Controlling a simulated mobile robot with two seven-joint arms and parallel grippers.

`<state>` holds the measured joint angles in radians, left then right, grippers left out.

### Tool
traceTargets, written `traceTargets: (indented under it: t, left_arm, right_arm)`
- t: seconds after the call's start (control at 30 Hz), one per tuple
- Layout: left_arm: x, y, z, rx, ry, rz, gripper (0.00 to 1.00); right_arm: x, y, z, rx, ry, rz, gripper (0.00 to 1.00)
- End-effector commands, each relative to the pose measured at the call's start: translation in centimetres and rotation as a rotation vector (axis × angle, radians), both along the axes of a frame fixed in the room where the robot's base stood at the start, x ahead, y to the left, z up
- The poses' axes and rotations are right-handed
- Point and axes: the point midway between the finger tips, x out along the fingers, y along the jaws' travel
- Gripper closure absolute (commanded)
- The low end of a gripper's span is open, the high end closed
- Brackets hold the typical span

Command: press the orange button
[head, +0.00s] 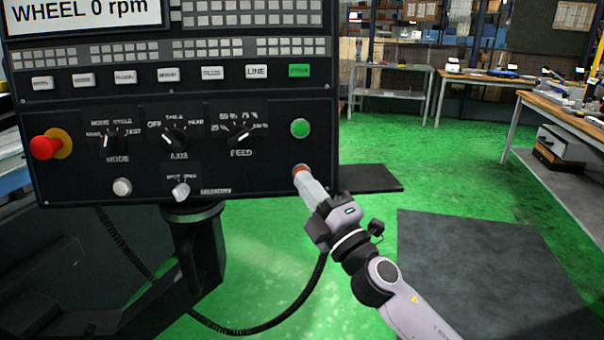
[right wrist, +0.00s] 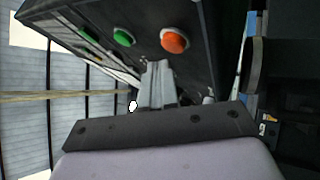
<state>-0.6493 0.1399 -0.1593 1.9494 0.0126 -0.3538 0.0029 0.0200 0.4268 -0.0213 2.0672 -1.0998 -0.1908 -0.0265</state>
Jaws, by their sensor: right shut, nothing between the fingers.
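The orange button (head: 299,168) is on the lower right of the black control panel (head: 240,183), below a green button (head: 300,128). In the head view my right gripper (head: 303,178) is at it and hides most of it. In the right wrist view the orange button (right wrist: 174,40) shows whole, as a round cap in a pale ring. There my right gripper (right wrist: 158,68) is shut and empty, with its fingertips just below and left of the button. I cannot tell whether they touch it. My left gripper is not in view.
A red knob (head: 44,147) sticks out at the panel's left. Three rotary selectors and a silver key switch (head: 181,190) are on the panel. A black cable (head: 250,330) hangs below it. The green floor (head: 400,150) to the right is mostly open, with dark mats.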

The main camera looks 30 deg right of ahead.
Motion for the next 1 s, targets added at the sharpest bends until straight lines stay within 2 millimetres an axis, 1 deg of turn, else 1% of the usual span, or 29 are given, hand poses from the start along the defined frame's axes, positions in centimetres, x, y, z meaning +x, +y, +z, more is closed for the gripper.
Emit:
traceTargets:
  t: [0.17,0.23,0.6,0.7,1.0]
  left_arm:
    - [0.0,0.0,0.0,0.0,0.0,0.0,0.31]
    - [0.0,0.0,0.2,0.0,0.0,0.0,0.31]
    - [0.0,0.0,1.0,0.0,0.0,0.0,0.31]
    - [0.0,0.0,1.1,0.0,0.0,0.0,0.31]
    - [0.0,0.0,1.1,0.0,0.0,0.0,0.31]
  right_arm:
    - [-0.1,0.0,0.0,0.0,0.0,0.001,1.0]
    - [-0.4,0.2,0.1,0.0,0.001,0.001,1.0]
    - [-3.5,1.9,0.8,0.001,0.0,0.002,1.0]
    - [-4.1,2.1,0.9,0.0,0.0,0.001,1.0]
    - [-4.4,2.3,0.9,-0.001,0.0,0.0,1.0]
